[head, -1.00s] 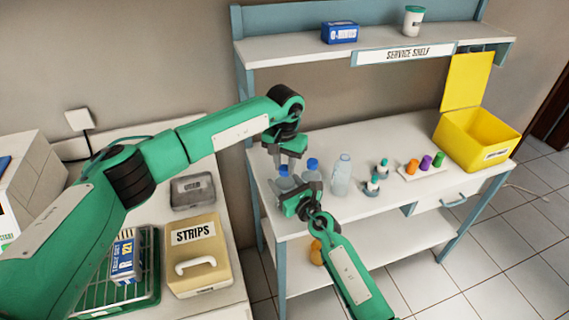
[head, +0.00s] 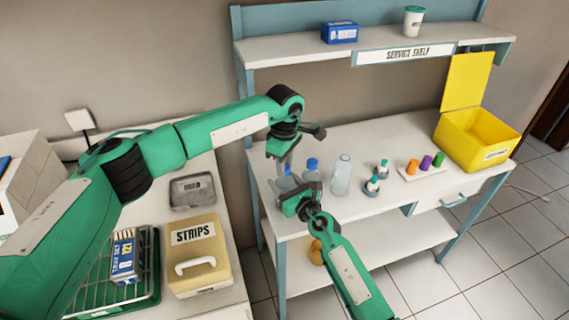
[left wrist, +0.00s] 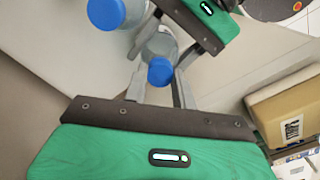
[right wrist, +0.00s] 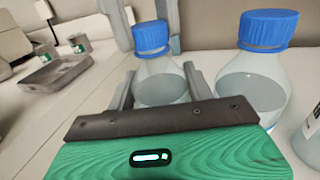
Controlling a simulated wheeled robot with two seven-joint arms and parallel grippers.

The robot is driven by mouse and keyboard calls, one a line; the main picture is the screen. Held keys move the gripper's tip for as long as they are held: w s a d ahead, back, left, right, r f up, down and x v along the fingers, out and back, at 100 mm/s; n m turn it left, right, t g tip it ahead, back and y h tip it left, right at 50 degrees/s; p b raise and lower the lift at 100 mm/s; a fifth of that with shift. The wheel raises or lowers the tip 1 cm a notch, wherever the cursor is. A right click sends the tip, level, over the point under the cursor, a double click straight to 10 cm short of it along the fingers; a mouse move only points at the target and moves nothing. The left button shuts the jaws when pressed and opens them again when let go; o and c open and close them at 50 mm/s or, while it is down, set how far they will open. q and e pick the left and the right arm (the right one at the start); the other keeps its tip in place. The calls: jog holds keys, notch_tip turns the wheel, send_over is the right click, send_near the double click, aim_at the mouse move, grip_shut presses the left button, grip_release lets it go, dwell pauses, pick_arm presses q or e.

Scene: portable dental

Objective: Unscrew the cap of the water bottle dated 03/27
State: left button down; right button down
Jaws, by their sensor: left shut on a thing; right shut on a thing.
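A clear water bottle with a blue cap stands upright on the white table. In the right wrist view, my right gripper (right wrist: 160,84) is shut around the bottle's body (right wrist: 160,88) from the front; in the head view this gripper (head: 295,195) is low at the bottle. My left gripper (head: 284,168) reaches down from above, its fingers shut on the sides of the blue cap (right wrist: 151,36). The cap shows between its fingers in the left wrist view (left wrist: 160,71). A second blue-capped bottle (right wrist: 255,70) stands close to the right. No date is readable on either bottle.
A taller clear bottle (head: 342,175), small vials (head: 383,168) and a tray (head: 430,170) with coloured items stand further right. A yellow bin (head: 470,142) is at the table's far end. The service shelf (head: 380,35) hangs above. A STRIPS box (head: 198,260) is on the left counter.

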pick_arm(q)
jog(key=n, duration=0.9)
jog(key=shift+n, duration=0.3)
jog(key=n, duration=0.4)
jog(key=shift+n, duration=0.4)
jog(key=n, duration=0.4)
jog(key=shift+n, duration=0.3)
jog(key=n, duration=0.4)
jog(key=shift+n, duration=0.4)
jog(key=n, duration=0.4)
jog(key=shift+r+n, duration=0.1)
jog(key=shift+n, duration=0.3)
jog(key=n, duration=0.4)
jog(key=shift+n, duration=0.3)
jog(key=n, duration=0.3)
jog(key=shift+w, duration=0.1)
jog(key=shift+r, duration=0.2)
